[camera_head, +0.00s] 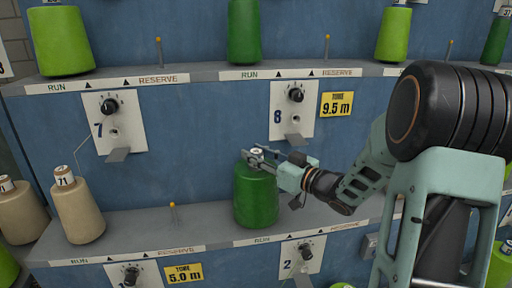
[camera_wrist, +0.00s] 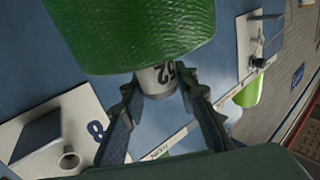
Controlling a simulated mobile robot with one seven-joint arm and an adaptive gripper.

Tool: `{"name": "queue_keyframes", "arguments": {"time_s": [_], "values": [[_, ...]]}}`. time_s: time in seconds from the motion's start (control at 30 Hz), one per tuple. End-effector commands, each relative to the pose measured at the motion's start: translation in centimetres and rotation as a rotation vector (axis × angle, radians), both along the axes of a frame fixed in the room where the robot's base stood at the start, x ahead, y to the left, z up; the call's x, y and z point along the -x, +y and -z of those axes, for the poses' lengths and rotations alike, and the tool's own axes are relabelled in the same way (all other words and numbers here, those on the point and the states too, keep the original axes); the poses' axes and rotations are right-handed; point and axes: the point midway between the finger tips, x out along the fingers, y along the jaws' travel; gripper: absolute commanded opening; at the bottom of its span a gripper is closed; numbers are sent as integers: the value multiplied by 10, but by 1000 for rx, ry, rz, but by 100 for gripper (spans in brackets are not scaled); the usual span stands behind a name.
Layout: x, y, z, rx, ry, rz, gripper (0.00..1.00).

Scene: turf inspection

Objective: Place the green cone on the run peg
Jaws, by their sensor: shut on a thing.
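The dark green cone (camera_head: 256,198) is upright at the lower shelf, above the RUN label (camera_head: 262,240) of the section with panel 2. My gripper (camera_head: 262,158) reaches it from the right and is shut on the pale tube tip at its top. In the wrist view the green cone (camera_wrist: 130,30) fills the top, and its numbered tube (camera_wrist: 156,80) sits between my two fingers (camera_wrist: 158,100). The run peg is not visible; the cone hides the shelf there. I cannot tell whether the cone's base touches the shelf.
The lower shelf (camera_head: 130,232) holds a tan cone (camera_head: 78,210) at left and a thin bare peg (camera_head: 173,217) above RESERVE. Panel 8 (camera_head: 293,110) with its plate is close above my gripper. The upper shelf (camera_head: 200,72) holds green cones. Shelf space left of the held cone is free.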

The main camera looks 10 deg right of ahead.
Motion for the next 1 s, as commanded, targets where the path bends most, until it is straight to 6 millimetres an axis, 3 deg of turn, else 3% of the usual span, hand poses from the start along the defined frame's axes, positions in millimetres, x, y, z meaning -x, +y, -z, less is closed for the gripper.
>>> {"name": "queue_keyframes", "arguments": {"time_s": [0.3,0.33,0.47,0.8,1.0], "values": [[-1,0,-3,-2,-11,-2,0],[0,0,1,1,-1,0,31],[0,0,1,1,-1,0,45],[0,0,-2,1,-1,0,45],[25,-18,-1,1,1,3,45]]}}
